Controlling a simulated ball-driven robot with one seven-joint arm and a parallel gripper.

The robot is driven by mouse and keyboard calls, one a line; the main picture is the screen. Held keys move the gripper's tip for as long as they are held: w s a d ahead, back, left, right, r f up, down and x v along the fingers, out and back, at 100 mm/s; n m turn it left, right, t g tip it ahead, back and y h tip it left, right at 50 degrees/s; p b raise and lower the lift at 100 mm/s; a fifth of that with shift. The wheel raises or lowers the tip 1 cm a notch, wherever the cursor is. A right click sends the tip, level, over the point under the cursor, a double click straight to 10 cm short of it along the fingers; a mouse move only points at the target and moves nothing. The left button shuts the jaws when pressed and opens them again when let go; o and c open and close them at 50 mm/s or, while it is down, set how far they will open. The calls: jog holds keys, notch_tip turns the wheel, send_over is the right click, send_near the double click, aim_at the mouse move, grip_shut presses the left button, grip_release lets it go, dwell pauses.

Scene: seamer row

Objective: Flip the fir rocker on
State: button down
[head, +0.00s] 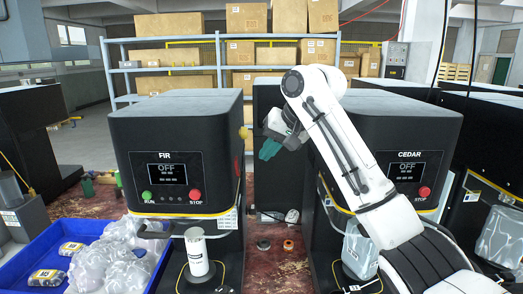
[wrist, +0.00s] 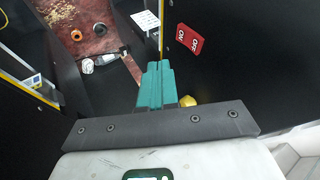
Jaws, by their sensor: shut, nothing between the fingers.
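The FIR machine (head: 170,125) is a black box at left in the head view; its display (head: 167,173) reads OFF. The red rocker (wrist: 189,38), with white OFF and ON lettering, sits on a black side panel in the wrist view. It seems to show edge-on on FIR's right side in the head view (head: 237,167). Which way it is pressed I cannot tell. My gripper (head: 268,150) has teal fingers, shut and empty, in the gap right of FIR. In the wrist view the fingertips (wrist: 156,64) are apart from the rocker, below and left of it.
The CEDAR machine (head: 385,130), its display also reading OFF, stands at right behind my arm. A yellow knob (wrist: 188,101) is on the panel by my fingers. A blue tray (head: 40,250) with bags stands at front left. Two small rings (head: 288,245) lie on the red floor.

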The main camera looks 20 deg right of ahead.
jog(key=b+v, duration=0.1)
jog(key=v, duration=0.7)
jog(key=shift+a, duration=0.35)
jog(key=shift+w+r, duration=0.1)
jog(key=shift+r, duration=0.05)
jog(key=shift+d+f+h+p, duration=0.1)
jog(key=shift+f+h+p, duration=0.2)
jog(key=shift+f+p, duration=0.65)
